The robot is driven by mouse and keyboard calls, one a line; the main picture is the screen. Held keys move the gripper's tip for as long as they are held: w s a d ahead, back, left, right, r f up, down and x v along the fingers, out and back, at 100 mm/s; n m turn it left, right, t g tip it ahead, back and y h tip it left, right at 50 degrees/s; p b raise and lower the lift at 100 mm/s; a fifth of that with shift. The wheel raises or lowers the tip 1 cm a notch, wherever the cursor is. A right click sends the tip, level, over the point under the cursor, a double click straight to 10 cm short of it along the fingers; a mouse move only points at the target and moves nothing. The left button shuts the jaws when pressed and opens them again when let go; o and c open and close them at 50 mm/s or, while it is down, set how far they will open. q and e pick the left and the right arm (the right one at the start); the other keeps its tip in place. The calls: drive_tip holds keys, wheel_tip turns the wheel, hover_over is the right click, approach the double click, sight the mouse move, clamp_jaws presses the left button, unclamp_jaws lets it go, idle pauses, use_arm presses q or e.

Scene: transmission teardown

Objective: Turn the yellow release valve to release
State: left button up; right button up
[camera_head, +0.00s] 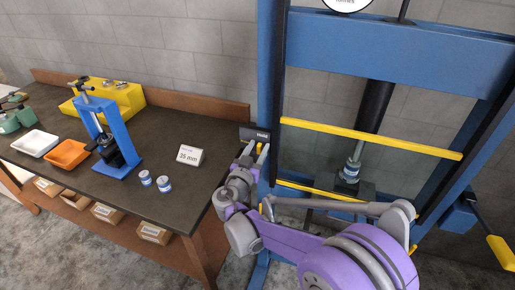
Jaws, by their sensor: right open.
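My right arm reaches up from the lower right. Its gripper (256,152) is open at the left post of the blue press (273,80), just below a small dark sign (254,134) that seems to read "Hold". A small yellow piece, probably the release valve (260,148), shows at the fingers. It is small and partly hidden, so I cannot tell its angle or whether the fingers touch it. My left gripper is not in view.
The press has yellow bars (370,138) across its front and a metal part (351,171) under its ram. A yellow-ended lever (501,252) sticks out at right. The workbench (190,120) at left holds trays, a blue arbor press (118,140) and a "35 mm" card (190,155).

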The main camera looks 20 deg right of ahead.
clamp_jaws()
drive_tip(key=shift+n, duration=0.3)
idle(0.3)
drive_tip(key=n, duration=0.3)
drive_tip(key=shift+w+a+n, duration=0.2)
drive_tip(key=shift+a+n, duration=0.1)
drive_tip(key=shift+a, duration=0.05)
drive_tip(key=n, duration=0.4)
drive_tip(key=shift+w+a+f+n, duration=0.2)
drive_tip(key=shift+a+f+n, duration=0.1)
drive_tip(key=shift+f, duration=0.05)
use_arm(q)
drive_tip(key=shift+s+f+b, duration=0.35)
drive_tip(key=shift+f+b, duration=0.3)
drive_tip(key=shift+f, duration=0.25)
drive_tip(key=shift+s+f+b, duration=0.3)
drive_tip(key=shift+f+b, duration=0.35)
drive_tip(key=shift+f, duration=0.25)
use_arm(e)
drive_tip(key=shift+w+a+f+n, duration=0.1)
drive_tip(key=shift+f+n, duration=0.15)
drive_tip(key=shift+n, duration=1.25)
drive_tip(key=shift+a+f+n, duration=0.1)
drive_tip(key=shift+f+n, duration=0.1)
drive_tip(key=shift+n, duration=1.3)
drive_tip(key=shift+w+a+f+n, duration=0.1)
drive_tip(key=shift+f+n, duration=0.15)
drive_tip(key=shift+n, duration=1.25)
